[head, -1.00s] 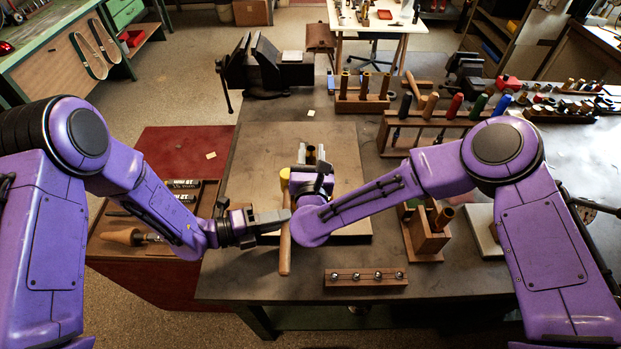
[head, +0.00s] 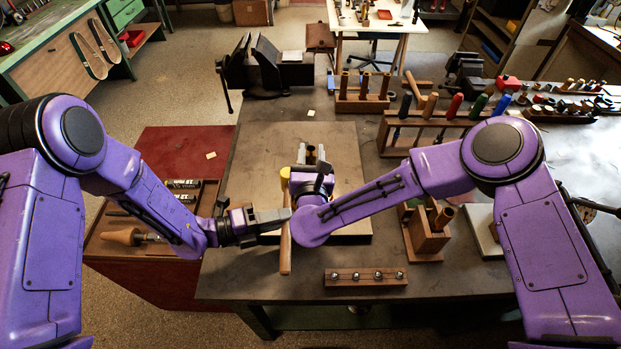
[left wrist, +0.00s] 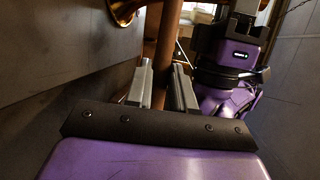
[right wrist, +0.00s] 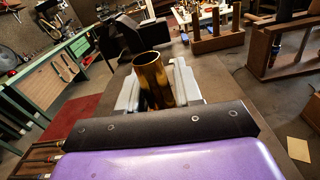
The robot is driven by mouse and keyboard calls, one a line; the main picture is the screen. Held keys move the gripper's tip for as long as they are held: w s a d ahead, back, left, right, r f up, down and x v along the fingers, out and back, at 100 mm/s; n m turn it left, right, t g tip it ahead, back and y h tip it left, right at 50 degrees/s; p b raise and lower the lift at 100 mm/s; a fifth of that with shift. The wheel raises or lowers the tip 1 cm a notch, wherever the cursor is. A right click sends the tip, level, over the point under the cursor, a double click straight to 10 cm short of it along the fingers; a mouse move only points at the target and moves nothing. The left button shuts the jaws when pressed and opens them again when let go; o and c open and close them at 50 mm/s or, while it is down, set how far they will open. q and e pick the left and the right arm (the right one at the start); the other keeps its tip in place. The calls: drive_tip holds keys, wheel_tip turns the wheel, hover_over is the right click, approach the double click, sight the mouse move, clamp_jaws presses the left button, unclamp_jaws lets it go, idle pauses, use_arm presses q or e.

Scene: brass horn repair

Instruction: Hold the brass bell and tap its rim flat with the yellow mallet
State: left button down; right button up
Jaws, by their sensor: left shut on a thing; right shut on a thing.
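The yellow mallet (head: 285,178) has a yellow head and a long wooden handle (head: 285,255). My left gripper (head: 284,216) is shut around the handle below the head; the left wrist view shows the handle (left wrist: 166,45) between its fingers (left wrist: 162,88). My right gripper (head: 311,156) is over the work board and just right of the mallet head. It is shut on the brass bell, whose upright, open-topped tube (right wrist: 153,80) stands between its fingers in the right wrist view. In the head view, the right gripper and arm hide most of the bell, including its rim.
The flat work board (head: 258,150) lies under both grippers. A small rack with steel balls (head: 366,278) sits near the bench's front edge. A wooden block holder (head: 428,238) stands at right, a tool rack (head: 435,125) behind it, and a vise (head: 265,65) at the back left.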

use_arm(q)
wheel_tip(320, 180, down, 3)
drive_tip(key=shift+f, duration=0.1)
drive_tip(key=shift+r, duration=1.65)
use_arm(e)
drive_tip(key=o, duration=1.1)
drive_tip(key=s, duration=1.2)
